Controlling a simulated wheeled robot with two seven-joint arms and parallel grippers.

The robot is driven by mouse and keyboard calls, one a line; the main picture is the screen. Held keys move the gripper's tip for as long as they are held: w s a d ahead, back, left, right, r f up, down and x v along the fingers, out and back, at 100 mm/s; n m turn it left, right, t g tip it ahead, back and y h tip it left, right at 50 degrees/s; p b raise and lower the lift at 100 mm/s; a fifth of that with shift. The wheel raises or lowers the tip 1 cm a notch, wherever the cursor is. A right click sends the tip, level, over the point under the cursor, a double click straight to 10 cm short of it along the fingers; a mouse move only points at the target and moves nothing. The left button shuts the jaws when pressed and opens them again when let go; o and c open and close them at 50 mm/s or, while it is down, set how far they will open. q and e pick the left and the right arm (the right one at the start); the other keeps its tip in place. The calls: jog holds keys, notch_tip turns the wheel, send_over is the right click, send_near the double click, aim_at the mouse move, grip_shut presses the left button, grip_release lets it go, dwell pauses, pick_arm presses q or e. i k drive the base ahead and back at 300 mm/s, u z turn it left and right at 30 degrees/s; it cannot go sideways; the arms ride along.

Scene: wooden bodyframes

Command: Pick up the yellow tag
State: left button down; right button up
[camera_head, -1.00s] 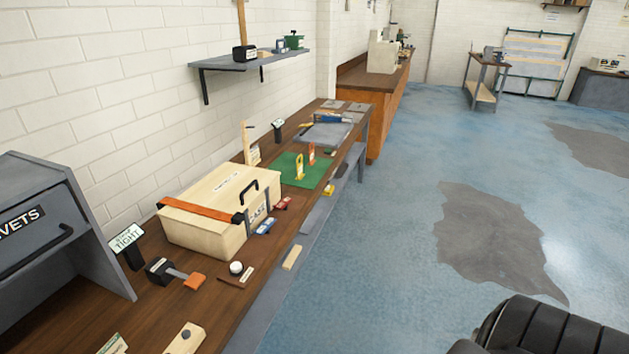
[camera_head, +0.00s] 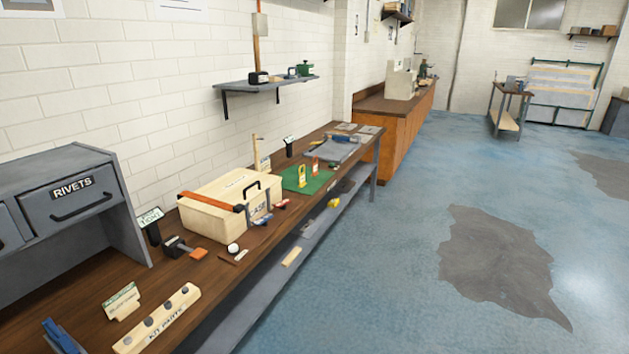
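A yellow tag (camera_head: 302,175) stands upright on the green mat (camera_head: 309,186) on the long wooden workbench. An orange tag (camera_head: 315,167) stands close behind it, to its right. Both are small and far from me, past the wooden case. Neither of my grippers shows in the head view.
A pale wooden case (camera_head: 215,217) with an orange strap and black handle stands on the workbench (camera_head: 88,290) before the mat. A grey rivets cabinet (camera_head: 60,205) is at the left. A kit parts block (camera_head: 158,318) lies near the front. The blue floor (camera_head: 400,270) at right is clear.

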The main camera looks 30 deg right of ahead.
aim_at(301, 183)
jog(key=z, duration=0.75)
jog(key=i, duration=0.75)
jog(key=z, duration=1)
jog(key=i, duration=1.95)
jog(key=u, duration=1.45)
jog(key=i, duration=0.45)
jog(key=u, duration=0.3)
